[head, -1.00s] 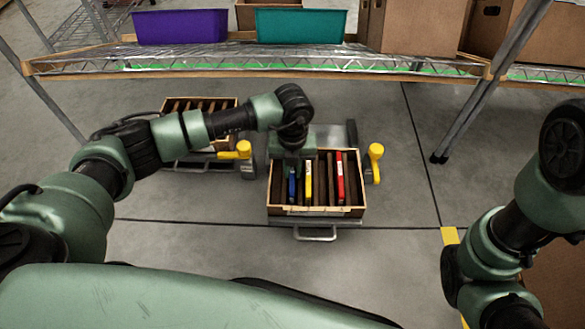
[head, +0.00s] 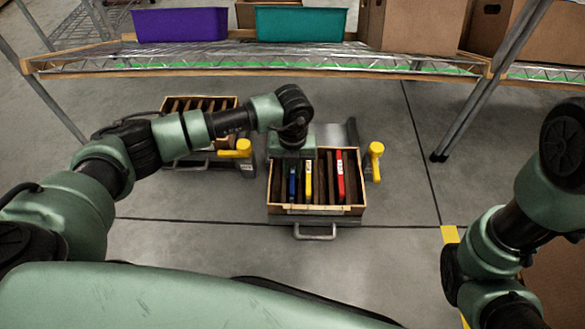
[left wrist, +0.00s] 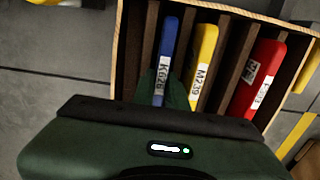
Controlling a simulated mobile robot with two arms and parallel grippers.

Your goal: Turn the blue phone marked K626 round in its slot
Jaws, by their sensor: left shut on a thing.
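The blue phone marked K626 (head: 292,184) stands on edge in a slot at the left of a wooden-edged carton (head: 316,212). In the left wrist view its white K626 label faces up on the blue phone (left wrist: 169,45). My left gripper (head: 292,166) reaches down into the carton from behind. In the left wrist view the green fingers of the left gripper (left wrist: 163,88) sit on both sides of the blue phone, shut on it. The phone's lower part is hidden in the slot. My right arm shows at the right, but its gripper is out of view.
A yellow phone marked M239 (left wrist: 202,62) and a red phone (left wrist: 262,75) stand in slots to the right, between brown dividers. A yellow knob (head: 376,150) stands right of the carton. Another slotted carton (head: 200,102) is behind left. A shelf (head: 300,63) crosses behind.

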